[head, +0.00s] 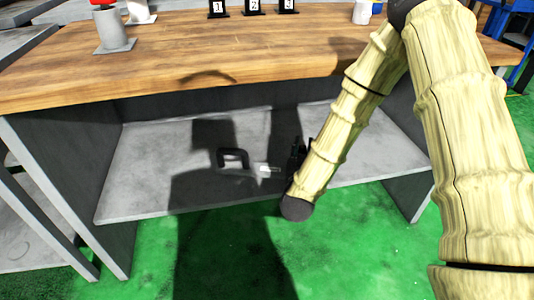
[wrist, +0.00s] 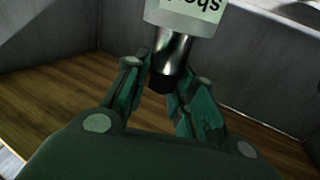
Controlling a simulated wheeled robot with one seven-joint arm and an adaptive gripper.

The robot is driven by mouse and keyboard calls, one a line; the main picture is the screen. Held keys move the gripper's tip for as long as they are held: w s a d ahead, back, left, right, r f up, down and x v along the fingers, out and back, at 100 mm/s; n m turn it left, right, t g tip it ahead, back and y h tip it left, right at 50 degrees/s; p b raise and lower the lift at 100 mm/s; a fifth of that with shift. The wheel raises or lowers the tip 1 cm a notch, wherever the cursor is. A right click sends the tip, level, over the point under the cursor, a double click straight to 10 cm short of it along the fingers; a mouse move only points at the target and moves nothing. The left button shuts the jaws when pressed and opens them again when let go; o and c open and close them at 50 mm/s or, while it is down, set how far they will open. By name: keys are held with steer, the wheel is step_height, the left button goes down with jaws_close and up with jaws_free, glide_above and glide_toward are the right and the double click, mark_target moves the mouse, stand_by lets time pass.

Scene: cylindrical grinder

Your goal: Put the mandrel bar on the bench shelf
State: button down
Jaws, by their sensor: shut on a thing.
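The bench shelf (head: 145,185) is a grey slab under the wooden bench top. My gripper (head: 282,170) is inside the bay above the shelf, partly hidden behind my arm in the head view. It is shut on the mandrel bar (head: 267,170), a short pale piece pointing left from the fingers. In the wrist view the bar's shiny steel part (wrist: 170,55) and dark end sit between my gripper's fingers (wrist: 165,90). A white section with upside-down black lettering is above it. I cannot tell whether the bar touches the shelf.
A black C-shaped thing (head: 233,158) shows just left of the bar; I cannot tell if it is attached. The wooden bench top (head: 160,65) overhangs the bay. Grey side panels (head: 75,150) close its ends. The shelf's left part is clear. A grey cylinder holder (head: 112,30) stands on top.

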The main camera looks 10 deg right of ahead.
steer(key=shift+w+d+f+b, duration=0.1)
steer(key=shift+w+f+b, duration=0.25)
steer(key=shift+f+b, duration=0.2)
steer(key=w+d+f+b, duration=0.1)
steer(key=w+b, duration=0.1)
steer(key=w, duration=0.4)
steer(key=w+d+f+b, duration=0.2)
steer(key=w+b, duration=0.1)
steer(key=w, duration=0.3)
steer(key=w+d+f+m+b, duration=0.1)
steer(key=w+f+b, duration=0.1)
steer(key=w, duration=0.4)
steer(key=shift+w+d+b, duration=0.15)
steer(key=shift+d+b, duration=0.2)
steer(key=shift+b, duration=0.4)
steer(key=c, duration=1.2)
jaws_free()
